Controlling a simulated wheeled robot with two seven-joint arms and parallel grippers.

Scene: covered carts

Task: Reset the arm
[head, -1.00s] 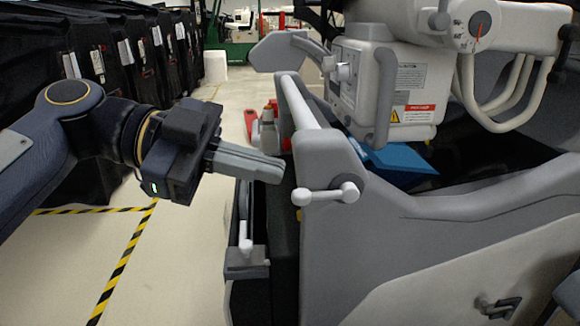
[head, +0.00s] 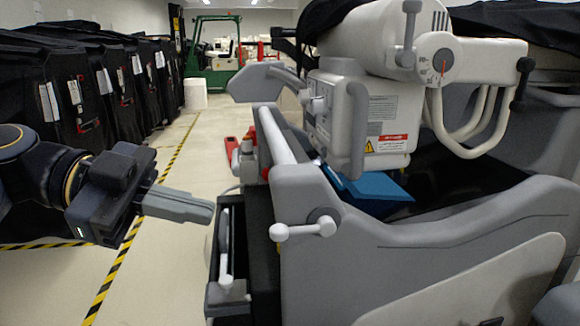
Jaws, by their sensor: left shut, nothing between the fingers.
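My left gripper (head: 205,211) comes in from the left in the head view. Its grey fingers are shut with nothing between them and point right, toward the machine. The fingertips are left of the white T-shaped handle (head: 302,231) on the grey machine (head: 340,262) and appear apart from it. My right gripper is not in view.
The grey machine with a white head unit (head: 385,120) fills the right side. Black covered carts (head: 60,90) line the left. A green forklift (head: 215,60) stands at the back. Yellow-black floor tape (head: 118,265) marks the open aisle between.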

